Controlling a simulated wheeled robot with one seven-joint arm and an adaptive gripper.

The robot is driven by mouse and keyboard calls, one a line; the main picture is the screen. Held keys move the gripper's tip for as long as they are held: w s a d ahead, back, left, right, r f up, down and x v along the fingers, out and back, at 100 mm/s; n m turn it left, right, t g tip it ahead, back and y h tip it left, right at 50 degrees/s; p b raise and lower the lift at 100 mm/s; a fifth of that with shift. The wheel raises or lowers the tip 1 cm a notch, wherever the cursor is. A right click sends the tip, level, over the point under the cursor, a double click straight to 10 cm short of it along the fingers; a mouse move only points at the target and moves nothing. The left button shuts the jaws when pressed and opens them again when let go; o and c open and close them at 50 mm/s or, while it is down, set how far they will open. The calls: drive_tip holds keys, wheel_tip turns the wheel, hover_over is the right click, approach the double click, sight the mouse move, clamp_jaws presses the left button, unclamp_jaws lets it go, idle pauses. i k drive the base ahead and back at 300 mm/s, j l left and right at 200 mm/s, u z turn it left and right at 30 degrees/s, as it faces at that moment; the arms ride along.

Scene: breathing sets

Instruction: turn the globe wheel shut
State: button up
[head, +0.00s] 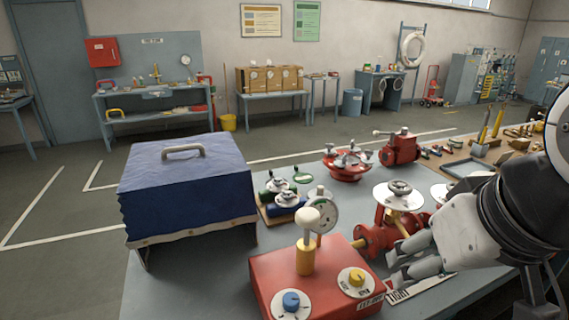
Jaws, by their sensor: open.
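A red valve (376,238) with flanged ends stands on the bench at the right. A white round plate with a grey hand wheel (399,188) sits on top of it; I take this as the globe wheel. Its exact turn position is too small to read. My gripper (393,267) is open and empty, low in front of the valve and below the wheel, apart from the wheel. The fingers point left. Whether they touch the valve body I cannot tell. My gripper hides part of the valve's right side.
A red box (270,270) with a white-topped yellow post, gauge and knobs stands left of my gripper. A blue covered case (185,190) is farther left. Small cylinders (288,202), a red round fitting (347,166) and a red block valve (399,150) stand behind. Bare bench (190,285) shows at front left.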

sight(399, 191)
drive_tip(key=i+l+z, duration=0.1)
drive_tip(key=z, duration=0.25)
drive_tip(key=i+l+z, duration=0.1)
drive_tip(key=z, duration=0.2)
drive_tip(key=i+l+z, duration=0.1)
drive_tip(key=l+z, duration=0.25)
drive_tip(key=j, duration=0.1)
